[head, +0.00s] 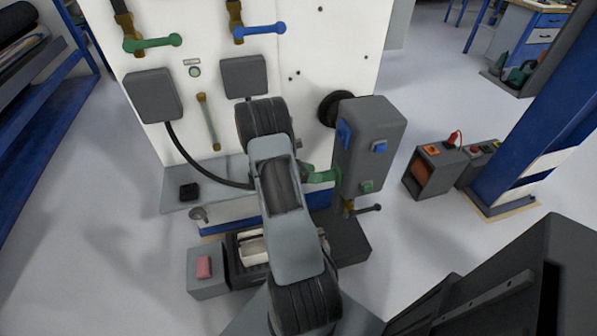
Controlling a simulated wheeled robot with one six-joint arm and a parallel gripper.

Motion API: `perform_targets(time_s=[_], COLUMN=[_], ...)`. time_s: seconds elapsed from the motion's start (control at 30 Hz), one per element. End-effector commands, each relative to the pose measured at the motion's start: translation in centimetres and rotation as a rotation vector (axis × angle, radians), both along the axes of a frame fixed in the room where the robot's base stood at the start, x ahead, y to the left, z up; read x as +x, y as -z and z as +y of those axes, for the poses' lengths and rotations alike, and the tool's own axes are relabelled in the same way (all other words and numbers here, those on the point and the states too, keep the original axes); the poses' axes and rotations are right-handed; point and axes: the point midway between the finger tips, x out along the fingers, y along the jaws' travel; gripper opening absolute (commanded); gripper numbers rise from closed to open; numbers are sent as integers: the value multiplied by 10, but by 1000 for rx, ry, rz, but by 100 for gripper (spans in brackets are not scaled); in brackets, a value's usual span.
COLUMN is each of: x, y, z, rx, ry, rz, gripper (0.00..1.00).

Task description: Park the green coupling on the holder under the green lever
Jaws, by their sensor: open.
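The green lever (152,42) is on a brass valve at the upper left of the white panel. Below it is a dark grey box (153,96) with a black hose; I cannot tell whether this is the holder. A green part (322,175), likely the green coupling, sticks out at the left side of a grey box (375,125) at the right of the panel. My arm partly hides it, and I cannot tell whether anything grips it. My arm fills the middle of the head view; its gripper is hidden behind the links.
A blue lever (259,32) and a second dark box (243,77) are to the right on the panel. A small grey box with a red button (204,267) stands low at left. An orange-and-grey unit (435,168) and blue post (530,120) stand right. The left floor is clear.

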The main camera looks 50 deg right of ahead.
Motion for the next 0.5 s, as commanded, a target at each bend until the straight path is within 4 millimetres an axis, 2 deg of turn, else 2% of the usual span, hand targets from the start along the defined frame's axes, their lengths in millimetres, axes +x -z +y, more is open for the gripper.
perform_targets(time_s=[0.2,0.5], x=[-20,-30], y=[11,16], z=[-19,-29], rx=[0,1], ry=[2,0], rz=[0,-1], gripper=[71,71])
